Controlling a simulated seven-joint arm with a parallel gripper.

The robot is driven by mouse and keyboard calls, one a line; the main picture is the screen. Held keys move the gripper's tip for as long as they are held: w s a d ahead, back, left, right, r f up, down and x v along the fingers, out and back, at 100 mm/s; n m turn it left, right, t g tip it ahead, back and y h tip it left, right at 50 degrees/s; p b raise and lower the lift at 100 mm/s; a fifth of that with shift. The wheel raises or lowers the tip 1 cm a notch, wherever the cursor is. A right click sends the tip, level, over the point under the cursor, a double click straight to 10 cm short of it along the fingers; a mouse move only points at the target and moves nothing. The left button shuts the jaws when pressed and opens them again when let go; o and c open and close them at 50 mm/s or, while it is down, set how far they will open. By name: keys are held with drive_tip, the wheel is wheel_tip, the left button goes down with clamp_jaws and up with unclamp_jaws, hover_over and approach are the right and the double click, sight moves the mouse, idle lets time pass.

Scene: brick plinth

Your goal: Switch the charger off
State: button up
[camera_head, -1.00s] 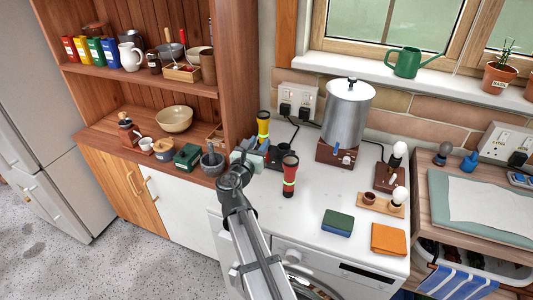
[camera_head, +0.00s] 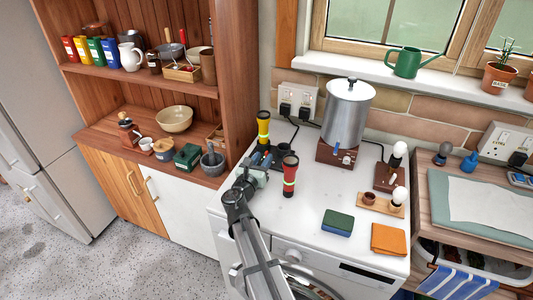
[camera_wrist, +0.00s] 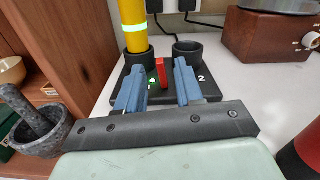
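The charger (camera_wrist: 208,82) is a black base with two round cups, the right one marked 2. A red switch (camera_wrist: 161,72) stands up between the cups, with a lit green light beside it. A yellow torch (camera_wrist: 133,25) stands upright in the left cup; it also shows in the head view (camera_head: 263,128). The right cup (camera_wrist: 187,52) is empty. My gripper (camera_wrist: 159,78) is open, its two blue fingers apart over the front of the charger. In the wrist view the switch appears between the fingers; contact cannot be told. In the head view my gripper (camera_head: 262,159) partly hides the charger.
A red and black torch (camera_head: 289,177) stands on the white worktop just right of my gripper. A metal pot on a wooden base (camera_head: 336,153) is behind it. A stone mortar (camera_head: 212,163) is on the left cabinet. The front worktop holds a sponge (camera_head: 338,222) and orange cloth (camera_head: 389,239).

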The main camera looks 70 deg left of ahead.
sight(266, 154)
drive_tip(key=shift+x, duration=2.1)
drive_tip(key=shift+d, duration=0.1)
drive_tip(key=shift+c, duration=0.3)
clamp_jaws()
